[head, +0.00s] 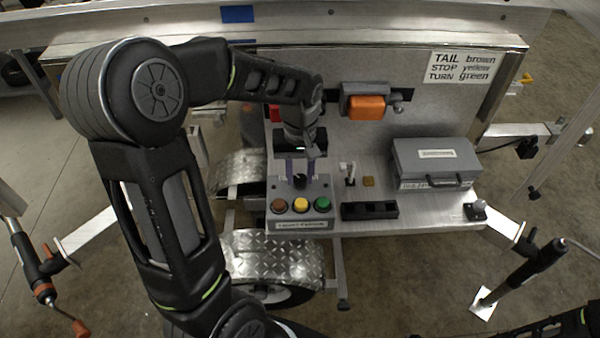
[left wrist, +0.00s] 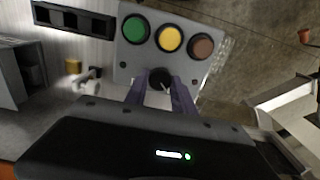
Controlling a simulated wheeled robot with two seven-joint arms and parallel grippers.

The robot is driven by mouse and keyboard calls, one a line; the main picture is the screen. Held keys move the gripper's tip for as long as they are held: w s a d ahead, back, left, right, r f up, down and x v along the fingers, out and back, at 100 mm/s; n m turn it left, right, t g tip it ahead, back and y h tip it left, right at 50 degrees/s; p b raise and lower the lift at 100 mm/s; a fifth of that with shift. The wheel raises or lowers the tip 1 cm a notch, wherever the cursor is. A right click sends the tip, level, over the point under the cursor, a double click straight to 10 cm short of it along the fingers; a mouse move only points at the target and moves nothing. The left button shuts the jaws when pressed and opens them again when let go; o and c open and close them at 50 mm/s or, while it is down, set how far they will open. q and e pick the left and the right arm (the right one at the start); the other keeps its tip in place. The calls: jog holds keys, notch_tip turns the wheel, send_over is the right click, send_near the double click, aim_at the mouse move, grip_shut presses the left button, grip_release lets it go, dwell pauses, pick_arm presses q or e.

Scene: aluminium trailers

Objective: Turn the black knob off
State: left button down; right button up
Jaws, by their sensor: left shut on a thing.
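The black knob (left wrist: 158,79) sits on a grey control box (head: 314,189), behind its row of brown, yellow and green buttons. My left gripper (head: 300,176) reaches down to the box from behind. In the left wrist view its two purple-grey fingers (left wrist: 160,92) are closed in on the knob, one on each side. The knob's pointer mark is not clear, so I cannot tell its setting. In the head view the fingers partly hide the knob. My right gripper does not clearly show.
A black slotted holder (head: 369,211) and a grey case (head: 435,161) stand right of the box. A small lever switch (head: 349,172) is close by. An orange lamp (head: 366,107) is on the panel behind. The shelf's front edge is just below the box.

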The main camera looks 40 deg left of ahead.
aim_at(300, 178)
pick_arm(q)
jog(key=c, duration=1.1)
grip_release()
jog(key=shift+o, duration=0.2)
jog(key=shift+r, duration=0.1)
notch_tip(300, 178, up, 8)
jog(key=shift+f, duration=0.15)
